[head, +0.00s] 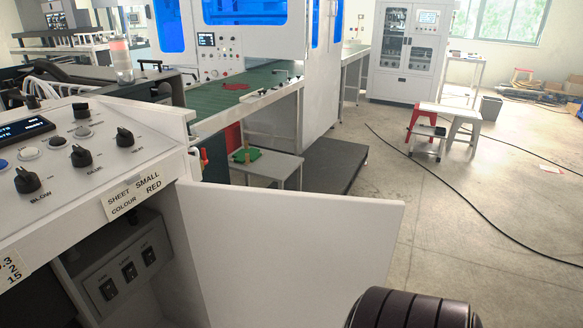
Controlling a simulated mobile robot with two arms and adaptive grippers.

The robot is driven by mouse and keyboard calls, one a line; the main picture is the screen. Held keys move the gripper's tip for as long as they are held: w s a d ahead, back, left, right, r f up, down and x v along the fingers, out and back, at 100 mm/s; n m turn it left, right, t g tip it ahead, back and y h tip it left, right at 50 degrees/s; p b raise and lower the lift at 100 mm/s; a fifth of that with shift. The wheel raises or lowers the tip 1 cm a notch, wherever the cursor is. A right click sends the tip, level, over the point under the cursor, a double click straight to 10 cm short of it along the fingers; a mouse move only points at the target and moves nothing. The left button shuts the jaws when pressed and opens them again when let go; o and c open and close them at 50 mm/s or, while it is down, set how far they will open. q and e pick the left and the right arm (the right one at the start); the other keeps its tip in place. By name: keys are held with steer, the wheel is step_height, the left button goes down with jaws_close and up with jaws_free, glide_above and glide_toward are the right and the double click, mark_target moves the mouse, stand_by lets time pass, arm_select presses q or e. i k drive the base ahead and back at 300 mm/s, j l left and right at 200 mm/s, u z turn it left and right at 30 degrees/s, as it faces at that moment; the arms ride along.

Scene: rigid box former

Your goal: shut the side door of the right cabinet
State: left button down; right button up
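The cabinet (150,190) stands at the left, with knobs, buttons and a small display on its sloped top panel. Its white side door (290,250) is hinged at the cabinet's edge and stands open, swung out to the right. The open compartment (115,265) shows a grey panel with several switches inside. A dark ribbed rounded part (412,310) at the bottom edge, right of the door's lower corner, looks like part of my arm. Neither gripper's fingers are in view.
A large white machine (260,60) with a green bed stands behind the door. Black cables (470,205) cross the floor at the right, which is otherwise mostly clear nearby.

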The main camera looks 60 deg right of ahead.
mark_target(262, 257)
steer(key=l, duration=1.4)
steer(key=k+l, duration=0.1)
steer(key=l, duration=1.3)
steer(key=l+u, duration=0.4)
steer(key=k+l+u, duration=0.1)
steer(key=u, duration=0.25)
steer(key=k+l+u, duration=0.1)
steer(key=l+u, duration=0.3)
